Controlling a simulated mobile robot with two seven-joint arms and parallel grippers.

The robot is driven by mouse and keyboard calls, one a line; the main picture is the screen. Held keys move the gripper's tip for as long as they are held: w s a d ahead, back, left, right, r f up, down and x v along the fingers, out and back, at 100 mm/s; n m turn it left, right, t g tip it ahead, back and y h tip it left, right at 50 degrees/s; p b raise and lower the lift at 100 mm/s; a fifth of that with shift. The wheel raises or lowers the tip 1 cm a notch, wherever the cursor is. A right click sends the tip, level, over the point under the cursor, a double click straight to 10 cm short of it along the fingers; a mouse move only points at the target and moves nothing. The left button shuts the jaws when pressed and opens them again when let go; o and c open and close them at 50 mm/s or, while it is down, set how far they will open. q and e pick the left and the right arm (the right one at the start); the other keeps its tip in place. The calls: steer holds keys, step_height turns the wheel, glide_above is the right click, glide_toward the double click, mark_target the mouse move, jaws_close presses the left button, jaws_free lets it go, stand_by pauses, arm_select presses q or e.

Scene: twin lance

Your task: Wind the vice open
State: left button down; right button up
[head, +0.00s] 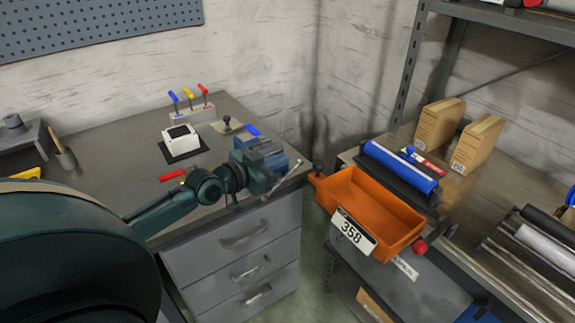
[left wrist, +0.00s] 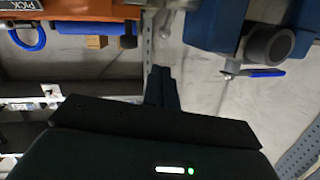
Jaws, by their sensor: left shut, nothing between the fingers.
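The blue bench vice (head: 272,155) sits at the right front corner of the grey workbench. A thin silver bar (head: 284,178), which looks like its handle, slants across its front. My left arm comes in from the left, and its gripper (head: 262,182) is close to the vice front, partly merged with it in the head view. In the left wrist view the left fingers (left wrist: 161,75) are shut and empty. There the blue vice body (left wrist: 215,25) is above and right of them, apart in the picture. I cannot tell whether the fingers touch the bar. My right gripper is not in view.
An orange bin (head: 368,205) labelled 358 stands right of the bench, beside a blue roll (head: 402,170). A white box (head: 181,139) and a rack of coloured-handled tools (head: 190,103) are behind the arm. Drawers (head: 240,235) are below the bench top.

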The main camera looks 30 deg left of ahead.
mark_target(298, 162)
arm_select(q)
steer(key=shift+w+d+f+b, duration=0.15)
steer(key=shift+w+f+b, duration=0.1)
steer(key=shift+w+f, duration=0.7)
steer(key=shift+w+d+f+b, duration=0.1)
steer(key=shift+w+f+b, duration=0.15)
steer(key=shift+w+f, duration=0.65)
steer(key=shift+w, duration=0.1)
